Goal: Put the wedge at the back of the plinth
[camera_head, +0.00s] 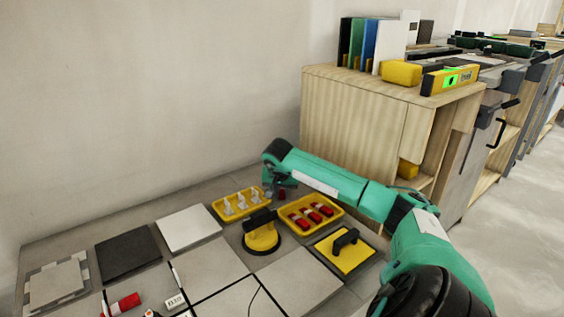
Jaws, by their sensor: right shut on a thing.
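My right arm reaches in from the lower right, and its gripper (274,194) points down between two yellow trays. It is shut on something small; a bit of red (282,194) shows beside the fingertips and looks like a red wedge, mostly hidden. Several red wedges lie in the right yellow tray (333,219), just right of the gripper. Another red piece (124,304) lies on the tiles at the lower left. I cannot tell which thing is the plinth. My left gripper is not in view.
A yellow tray (219,213) holds white clips. A round yellow suction cup (262,239) and a yellow float (345,254) stand nearby. Dark (127,252) and white (188,228) tiles lie left. A wooden cabinet (350,120) stands behind my arm, bearing a yellow level (450,79).

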